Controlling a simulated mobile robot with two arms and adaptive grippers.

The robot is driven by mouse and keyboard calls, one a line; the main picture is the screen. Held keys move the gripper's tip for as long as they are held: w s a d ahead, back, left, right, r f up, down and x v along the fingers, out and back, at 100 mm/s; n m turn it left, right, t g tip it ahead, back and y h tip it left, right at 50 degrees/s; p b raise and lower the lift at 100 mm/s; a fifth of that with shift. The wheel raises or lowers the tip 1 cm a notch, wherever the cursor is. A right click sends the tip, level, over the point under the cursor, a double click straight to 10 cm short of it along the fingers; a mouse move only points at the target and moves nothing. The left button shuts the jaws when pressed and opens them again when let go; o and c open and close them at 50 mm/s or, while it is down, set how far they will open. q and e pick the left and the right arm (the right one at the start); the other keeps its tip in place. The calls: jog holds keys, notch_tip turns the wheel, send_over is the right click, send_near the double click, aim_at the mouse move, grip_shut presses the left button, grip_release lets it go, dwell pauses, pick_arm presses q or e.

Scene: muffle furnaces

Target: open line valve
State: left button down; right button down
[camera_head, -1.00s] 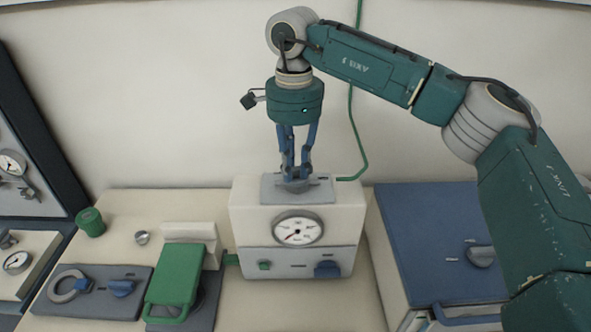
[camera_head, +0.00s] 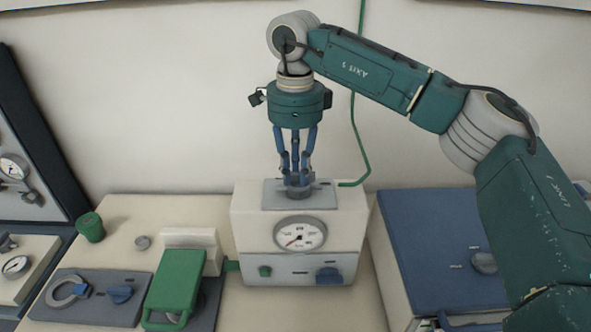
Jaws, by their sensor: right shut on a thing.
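The line valve knob (camera_head: 299,193) is a small grey handle on the grey plate on top of a cream box (camera_head: 248,222) with a round dial gauge (camera_head: 300,234) on its front. My right gripper (camera_head: 295,178) points straight down from above, and its blue fingers are shut on the valve knob. The fingers hide part of the knob, so its exact angle is hard to read. The gauge needle points to the lower left. My left gripper is not in view.
A green-handled device (camera_head: 177,282) and a grey panel with a ring and blue knob (camera_head: 120,294) stand left of the box. A green cup (camera_head: 90,227) is behind them. A blue-topped cabinet (camera_head: 420,235) stands at right. A green line (camera_head: 357,130) runs up the wall.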

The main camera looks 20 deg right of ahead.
aim_at(296, 174)
jog(key=shift+w+r, duration=0.1)
jog(key=shift+r, duration=0.1)
jog(key=c, duration=1.6)
grip_release()
jog(key=shift+o, duration=0.2)
jog(key=shift+f, duration=0.1)
notch_tip(296, 174, up, 12)
